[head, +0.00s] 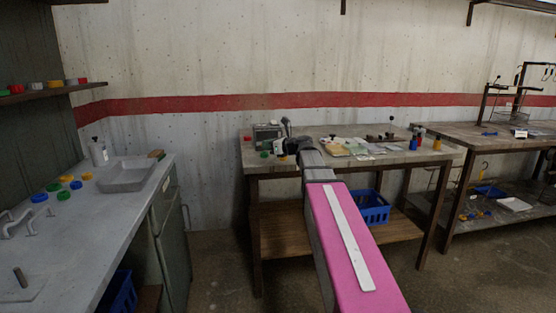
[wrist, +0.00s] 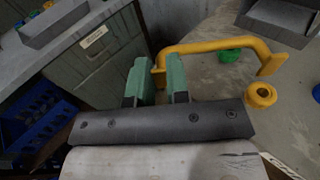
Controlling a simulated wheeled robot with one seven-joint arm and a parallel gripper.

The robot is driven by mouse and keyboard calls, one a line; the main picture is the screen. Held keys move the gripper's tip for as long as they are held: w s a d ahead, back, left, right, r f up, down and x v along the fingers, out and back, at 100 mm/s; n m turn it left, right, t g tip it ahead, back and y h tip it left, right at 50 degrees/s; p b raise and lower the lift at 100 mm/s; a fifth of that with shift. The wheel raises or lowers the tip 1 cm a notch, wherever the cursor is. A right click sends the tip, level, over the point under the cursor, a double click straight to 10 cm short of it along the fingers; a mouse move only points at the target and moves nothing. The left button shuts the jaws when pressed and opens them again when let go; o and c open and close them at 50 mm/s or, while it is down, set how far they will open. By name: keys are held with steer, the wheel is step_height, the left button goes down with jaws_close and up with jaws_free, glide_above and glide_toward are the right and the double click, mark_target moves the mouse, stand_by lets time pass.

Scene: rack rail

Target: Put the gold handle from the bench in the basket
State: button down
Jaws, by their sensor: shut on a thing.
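The gold handle (wrist: 215,46) is a yellow bar bent at both ends, seen in the wrist view. My gripper (wrist: 157,84) has green fingers shut on one end of it; the rest reaches out to the right, over or near the bench top. Whether it touches the bench I cannot tell. In the head view my gripper (head: 282,147) is at the left part of the middle bench (head: 315,131), and the handle is too small to make out. A blue basket (head: 371,208) stands on that bench's lower shelf, partly behind my arm. Another blue basket (head: 118,292) is under the left counter.
A yellow ring (wrist: 261,95) and a green cap (wrist: 229,56) lie close to the handle. A grey box (head: 267,136) stands at the bench's back left. Papers (head: 358,147) and small items cover its middle and right. Open floor lies between counter and bench.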

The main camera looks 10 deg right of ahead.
glide_above(276, 164)
step_height(276, 164, down, 5)
steer(key=shift+w+r, duration=0.1)
steer(key=shift+f, duration=2.1)
steer(key=c, duration=1.1)
jaws_free()
steer(key=shift+f, duration=0.1)
